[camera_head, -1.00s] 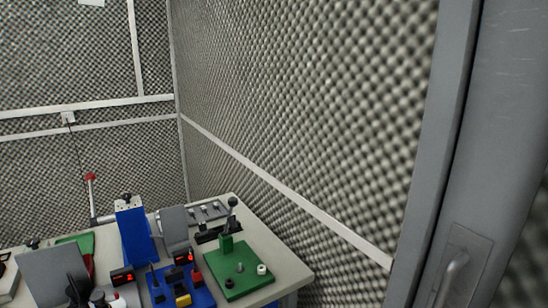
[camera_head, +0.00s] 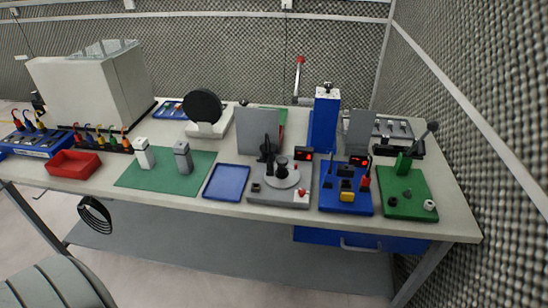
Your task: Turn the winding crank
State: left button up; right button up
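No part is clearly marked as the winding crank, so I cannot tell for sure which it is. A grey fixture (camera_head: 262,197) on the bench carries a round grey disc (camera_head: 284,177) with dark upright posts and a small red knob. Neither of my grippers is in view.
The bench (camera_head: 455,212) also holds a blue fixture (camera_head: 345,202), a blue tray (camera_head: 227,182), a green mat (camera_head: 140,178), a red bin (camera_head: 74,163) and a large pale box (camera_head: 92,90). Foam walls stand behind and right. Floor shows in front.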

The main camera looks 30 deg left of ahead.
aim_at(284, 176)
jog(key=u, duration=0.95)
jog(key=i+j+u, duration=0.1)
jog(key=i+j, duration=0.15)
jog(key=j, duration=0.1)
